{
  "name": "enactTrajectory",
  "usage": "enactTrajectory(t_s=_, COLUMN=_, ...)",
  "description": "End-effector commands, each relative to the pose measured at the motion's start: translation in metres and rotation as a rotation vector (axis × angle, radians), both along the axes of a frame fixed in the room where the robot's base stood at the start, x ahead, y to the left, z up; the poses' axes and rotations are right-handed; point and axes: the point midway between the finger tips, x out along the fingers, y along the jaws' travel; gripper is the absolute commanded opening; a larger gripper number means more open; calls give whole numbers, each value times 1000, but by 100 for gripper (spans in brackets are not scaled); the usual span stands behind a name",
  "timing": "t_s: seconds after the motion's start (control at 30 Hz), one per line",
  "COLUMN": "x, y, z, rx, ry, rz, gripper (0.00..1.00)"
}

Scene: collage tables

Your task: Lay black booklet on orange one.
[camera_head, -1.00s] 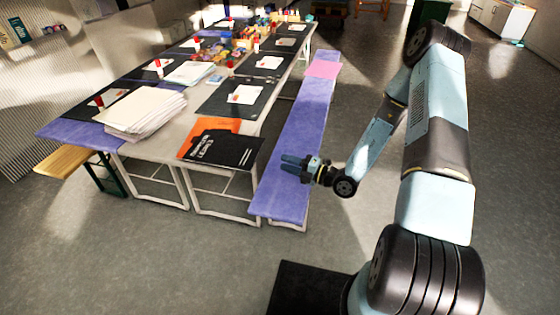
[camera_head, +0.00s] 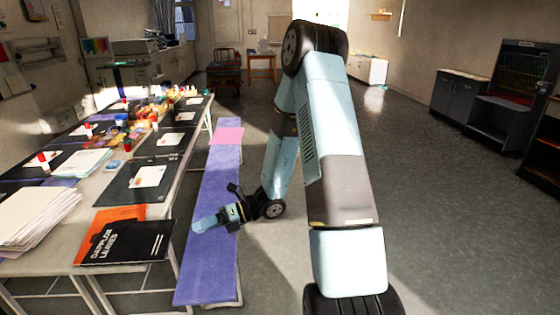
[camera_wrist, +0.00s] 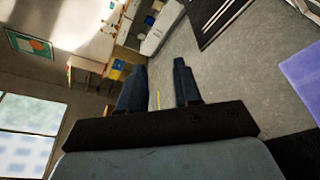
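My gripper (camera_head: 195,228) is over the purple bench, to the right of the booklets, pointing left and holding nothing. In the wrist view its two fingers (camera_wrist: 160,82) are apart, with only floor and room between them. Neither booklet shows in the wrist view.
The table (camera_head: 40,265) also bears a tall paper stack (camera_head: 35,215) at the left, black mats (camera_head: 135,184) with white sheets, and red-capped items. The purple bench (camera_head: 205,270) runs along its right side, with a pink sheet (camera_head: 228,136) on it. Open floor lies right.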

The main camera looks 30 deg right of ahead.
Motion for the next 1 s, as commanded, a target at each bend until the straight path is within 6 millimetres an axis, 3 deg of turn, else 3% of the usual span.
enactTrajectory(t_s=0.1, x=-14, y=3, z=25, rx=-87, ry=-147, rz=112, gripper=33)
enactTrajectory(t_s=0.47, x=-62, y=-1, z=84, rx=-333, ry=-581, rz=458, gripper=33)
enactTrajectory(t_s=1.0, x=-128, y=-33, z=160, rx=-679, ry=-1192, rz=1001, gripper=33)
